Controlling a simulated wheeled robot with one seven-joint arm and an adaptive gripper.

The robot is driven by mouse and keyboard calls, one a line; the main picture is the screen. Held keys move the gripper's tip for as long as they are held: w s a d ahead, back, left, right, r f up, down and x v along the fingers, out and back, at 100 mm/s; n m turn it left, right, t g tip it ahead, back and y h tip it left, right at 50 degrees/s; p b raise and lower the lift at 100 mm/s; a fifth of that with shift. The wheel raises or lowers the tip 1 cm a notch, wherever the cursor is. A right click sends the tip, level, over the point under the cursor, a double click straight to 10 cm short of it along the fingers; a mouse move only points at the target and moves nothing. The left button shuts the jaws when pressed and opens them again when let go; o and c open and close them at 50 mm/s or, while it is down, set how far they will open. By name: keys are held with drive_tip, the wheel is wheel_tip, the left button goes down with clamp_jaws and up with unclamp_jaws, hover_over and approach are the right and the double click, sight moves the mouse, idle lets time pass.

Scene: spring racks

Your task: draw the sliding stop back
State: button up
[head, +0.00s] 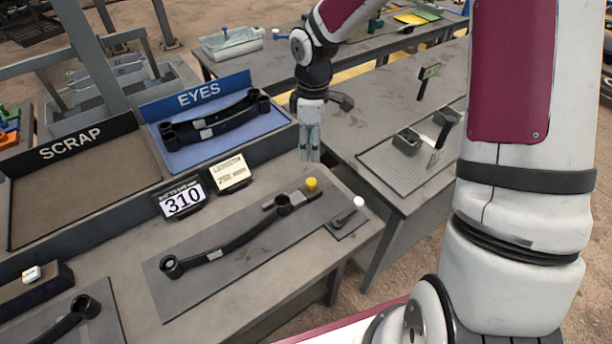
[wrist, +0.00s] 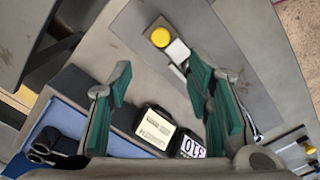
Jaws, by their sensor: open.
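The sliding stop, as I take it, is a small grey slide with a yellow knob (head: 311,184) at the far end of a grey mat (head: 215,280). In the wrist view the yellow knob (wrist: 160,37) shows beyond my fingertips, beside a pale block (wrist: 178,50). A black leaf spring (head: 235,243) lies on the mat, one eye near the slide. My gripper (head: 309,156) points down behind the knob, apart from it. In the wrist view my gripper (wrist: 156,82) is open, its green pads wide apart with nothing between them.
A white-knobbed lever (head: 358,203) stands right of the slide. The "310" sign (head: 182,199) and a card (head: 229,172) stand behind the mat. Another table stands right.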

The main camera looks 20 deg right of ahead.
sight(312, 181)
wheel_tip(312, 181, down, 13)
drive_tip(key=shift+r+p, duration=0.15)
drive_tip(key=shift+p, duration=0.35)
drive_tip(key=shift+d, duration=0.1)
clamp_jaws()
